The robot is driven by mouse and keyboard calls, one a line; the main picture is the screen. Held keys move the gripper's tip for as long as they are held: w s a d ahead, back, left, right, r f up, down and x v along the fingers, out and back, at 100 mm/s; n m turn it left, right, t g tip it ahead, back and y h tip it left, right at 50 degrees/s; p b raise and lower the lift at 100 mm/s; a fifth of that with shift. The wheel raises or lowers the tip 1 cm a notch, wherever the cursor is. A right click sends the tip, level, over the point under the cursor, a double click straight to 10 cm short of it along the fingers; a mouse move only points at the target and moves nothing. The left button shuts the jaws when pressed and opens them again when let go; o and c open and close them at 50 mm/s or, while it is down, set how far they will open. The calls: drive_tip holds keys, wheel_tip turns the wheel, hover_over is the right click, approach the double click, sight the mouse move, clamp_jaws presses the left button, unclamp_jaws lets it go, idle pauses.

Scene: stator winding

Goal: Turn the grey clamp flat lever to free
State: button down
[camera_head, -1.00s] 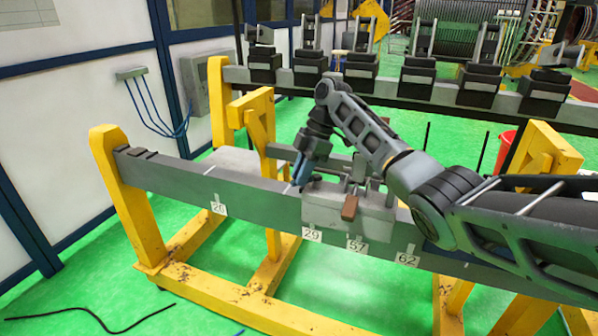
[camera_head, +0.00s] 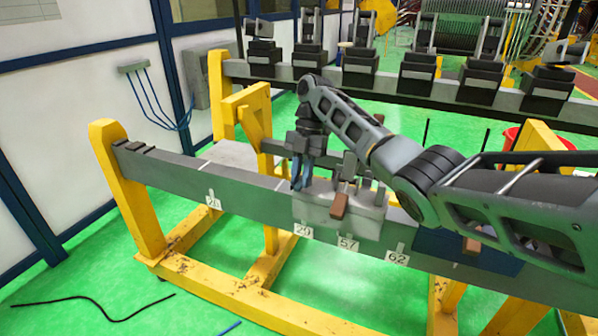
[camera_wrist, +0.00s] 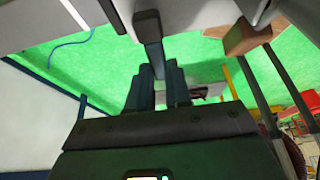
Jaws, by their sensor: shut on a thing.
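The grey clamp (camera_head: 335,212) sits on the long grey beam, above the tags 29 and 57. A brown block-shaped handle (camera_head: 339,205) shows on its front, and it also shows in the wrist view (camera_wrist: 247,37). My gripper (camera_head: 297,182) points down at the clamp's left end. In the wrist view my gripper (camera_wrist: 156,78) has its two dark blue fingers close around the tip of a flat dark grey lever (camera_wrist: 150,35). The lever's far end runs up toward the grey clamp body. In the head view the fingers hide the lever.
The grey beam (camera_head: 262,196) lies on a yellow frame (camera_head: 128,190). A blue clamp (camera_head: 470,250) sits farther right on the beam, partly behind my arm. Upright grey parts (camera_head: 349,168) stand close to the right of my gripper. A second beam with several black blocks runs behind.

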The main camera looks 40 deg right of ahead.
drive_tip(key=shift+n, duration=0.3)
drive_tip(key=c, duration=1)
unclamp_jaws()
drive_tip(key=shift+s, duration=0.1)
drive_tip(key=shift+c, duration=0.2)
drive_tip(key=shift+r, duration=0.1)
drive_tip(key=p+v, duration=0.1)
drive_tip(key=v, duration=0.6)
drive_tip(key=shift+d+r+p, duration=0.15)
drive_tip(key=shift+r+p, duration=0.1)
drive_tip(key=shift+p, duration=0.05)
